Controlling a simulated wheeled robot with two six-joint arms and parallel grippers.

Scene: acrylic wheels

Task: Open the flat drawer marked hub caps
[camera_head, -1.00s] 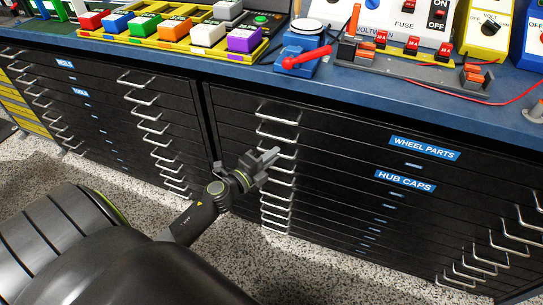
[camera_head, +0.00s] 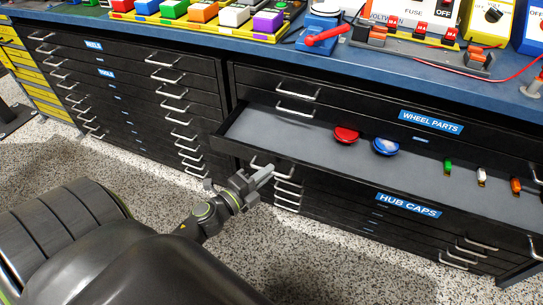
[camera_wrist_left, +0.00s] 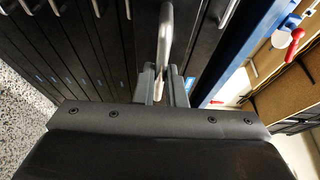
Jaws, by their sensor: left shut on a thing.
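The flat drawer (camera_head: 285,133) with the blue HUB CAPS label (camera_head: 408,205) stands pulled out of the black cabinet, its grey inside showing. A red piece (camera_head: 346,134) and a blue piece (camera_head: 385,146) lie in it, with small green (camera_head: 447,166), white (camera_head: 482,175) and orange (camera_head: 515,185) pieces further right. My left gripper (camera_head: 262,174) is at the left part of the drawer's front. In the left wrist view its fingers (camera_wrist_left: 162,88) are shut on a metal drawer handle (camera_wrist_left: 165,40). My right gripper is not in view.
Above the open drawer is a shut drawer labelled WHEEL PARTS (camera_head: 432,122). More shut drawers with metal handles lie below and in the left cabinet (camera_head: 125,85). The blue worktop (camera_head: 230,48) holds coloured blocks and electrical boxes. Speckled floor (camera_head: 330,255) is free in front.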

